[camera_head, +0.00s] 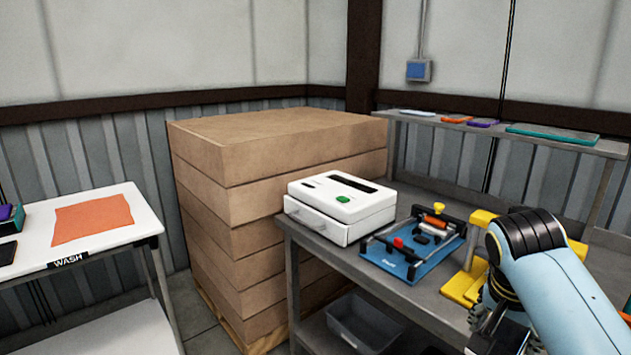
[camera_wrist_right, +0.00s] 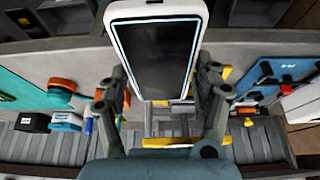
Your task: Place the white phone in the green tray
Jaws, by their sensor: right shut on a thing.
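The white phone (camera_wrist_right: 155,55), with a white rim and a dark face, is upright between the fingers of my right gripper (camera_wrist_right: 163,88) in the right wrist view. The gripper is shut on it. In the head view my right gripper (camera_head: 490,322) is at the lower right, by the yellow stand, partly hidden by my arm; the phone does not show there. No tray is clearly green: a flat teal piece (camera_head: 553,135) lies on the back shelf, and a teal-edged holder (camera_head: 10,222) stands on the left table. My left gripper is out of view.
A grey bench (camera_head: 345,255) holds a white boxy machine (camera_head: 340,205), a blue fixture (camera_head: 415,243) and a yellow stand (camera_head: 460,290). Stacked cartons (camera_head: 270,180) stand left of it. The white table (camera_head: 130,220) at left has an orange cloth (camera_head: 92,219).

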